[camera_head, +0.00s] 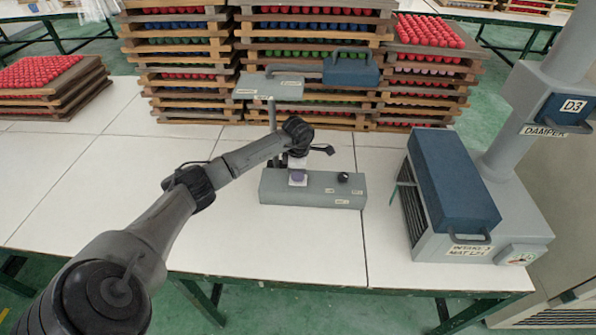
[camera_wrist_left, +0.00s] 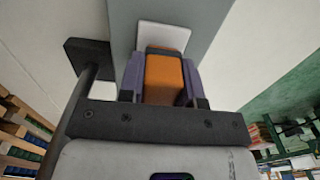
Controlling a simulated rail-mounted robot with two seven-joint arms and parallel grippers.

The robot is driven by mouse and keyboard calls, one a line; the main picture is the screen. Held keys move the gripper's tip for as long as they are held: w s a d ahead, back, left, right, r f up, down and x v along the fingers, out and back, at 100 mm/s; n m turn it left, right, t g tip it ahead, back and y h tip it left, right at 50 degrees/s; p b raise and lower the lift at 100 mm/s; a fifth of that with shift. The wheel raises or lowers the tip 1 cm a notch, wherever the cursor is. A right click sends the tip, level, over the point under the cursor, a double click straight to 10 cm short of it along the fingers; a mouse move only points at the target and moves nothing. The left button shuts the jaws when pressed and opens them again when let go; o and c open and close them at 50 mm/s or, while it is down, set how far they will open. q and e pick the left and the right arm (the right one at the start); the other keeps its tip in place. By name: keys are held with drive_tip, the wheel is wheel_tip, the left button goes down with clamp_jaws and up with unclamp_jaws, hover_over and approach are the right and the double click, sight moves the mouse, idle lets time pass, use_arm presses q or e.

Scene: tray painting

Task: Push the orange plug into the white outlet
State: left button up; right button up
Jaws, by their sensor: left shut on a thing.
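The orange plug (camera_wrist_left: 161,78) is between the purple fingers of my left gripper (camera_wrist_left: 161,82) in the left wrist view. The gripper is shut on it. The white outlet (camera_wrist_left: 163,36) is a pale plate on a grey surface just beyond the plug. The plug's front end overlaps the plate in that view; I cannot tell whether it is in the outlet or only close to it. In the head view my left gripper (camera_head: 297,175) is at the grey box (camera_head: 318,195), and the plug is hidden there. My right gripper is not in view.
The grey box has a black knob (camera_head: 344,177) and stands on the white table (camera_head: 250,245). A grey and blue fixture (camera_head: 282,88) rises behind it. A large blue-lidded machine (camera_head: 452,180) stands at right. Stacked wooden trays (camera_head: 180,60) line the back. The front table is clear.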

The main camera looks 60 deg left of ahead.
use_arm(q)
drive_tip(key=shift+f, duration=0.45)
idle(0.4)
drive_tip(key=shift+f+b, duration=0.1)
drive_tip(key=shift+b, duration=0.2)
idle(0.3)
drive_tip(key=o, duration=1.4)
drive_tip(key=shift+o, duration=0.2)
drive_tip(key=shift+r+p, duration=2.3)
drive_tip(key=shift+r, duration=0.7)
wheel_tip(320, 180, up, 14)
drive_tip(key=p, duration=0.1)
